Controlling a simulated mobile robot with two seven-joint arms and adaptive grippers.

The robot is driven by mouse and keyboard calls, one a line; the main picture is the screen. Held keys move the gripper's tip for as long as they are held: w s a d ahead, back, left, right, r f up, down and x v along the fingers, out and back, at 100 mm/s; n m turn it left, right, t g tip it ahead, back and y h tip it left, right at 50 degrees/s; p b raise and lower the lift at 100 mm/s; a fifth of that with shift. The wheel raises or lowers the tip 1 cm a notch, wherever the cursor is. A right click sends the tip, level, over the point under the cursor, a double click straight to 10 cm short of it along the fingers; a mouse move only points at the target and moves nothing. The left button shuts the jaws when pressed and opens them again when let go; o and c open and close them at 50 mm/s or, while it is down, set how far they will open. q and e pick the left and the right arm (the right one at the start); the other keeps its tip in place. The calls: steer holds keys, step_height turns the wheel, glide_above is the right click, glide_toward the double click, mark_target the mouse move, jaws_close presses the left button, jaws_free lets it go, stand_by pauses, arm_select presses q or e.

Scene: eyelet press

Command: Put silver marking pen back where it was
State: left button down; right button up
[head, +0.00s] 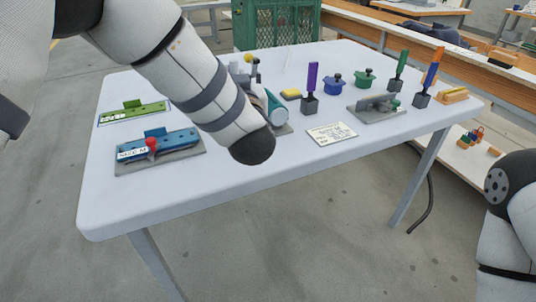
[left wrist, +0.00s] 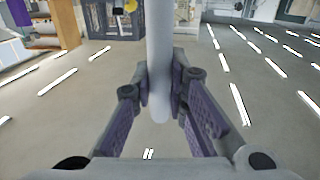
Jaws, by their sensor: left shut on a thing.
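In the left wrist view my left gripper (left wrist: 160,88) is shut on the silver marking pen (left wrist: 160,50), a smooth pale rod. Its rounded lower end shows between the fingers, and its upper part runs out of the top of the picture. In the head view my left arm crosses over the table, and its forearm hides much of the table's middle. I cannot clearly make out the left gripper or the pen there. My right gripper is out of view; only part of the right arm shows at the right edge.
The white table (head: 210,195) carries a blue tool (head: 165,145), a green tool (head: 130,112), a purple-handled tool (head: 311,85), a blue pot (head: 333,86), a green pot (head: 364,79) and a white card (head: 331,134). A green crate (head: 275,22) stands behind. The table's front is mostly clear.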

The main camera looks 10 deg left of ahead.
arm_select(q)
step_height(320, 180, down, 10)
steer(key=shift+w+d+f+b, duration=0.1)
steer(key=shift+b, duration=0.6)
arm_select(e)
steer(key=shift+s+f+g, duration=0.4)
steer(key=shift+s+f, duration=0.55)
arm_select(q)
steer(key=shift+f, duration=0.15)
steer(key=c, duration=1.6)
jaws_free()
steer(key=shift+r, duration=0.3)
steer(key=p+v, duration=0.1)
steer(key=v, duration=1.1)
steer(key=shift+f, duration=0.15)
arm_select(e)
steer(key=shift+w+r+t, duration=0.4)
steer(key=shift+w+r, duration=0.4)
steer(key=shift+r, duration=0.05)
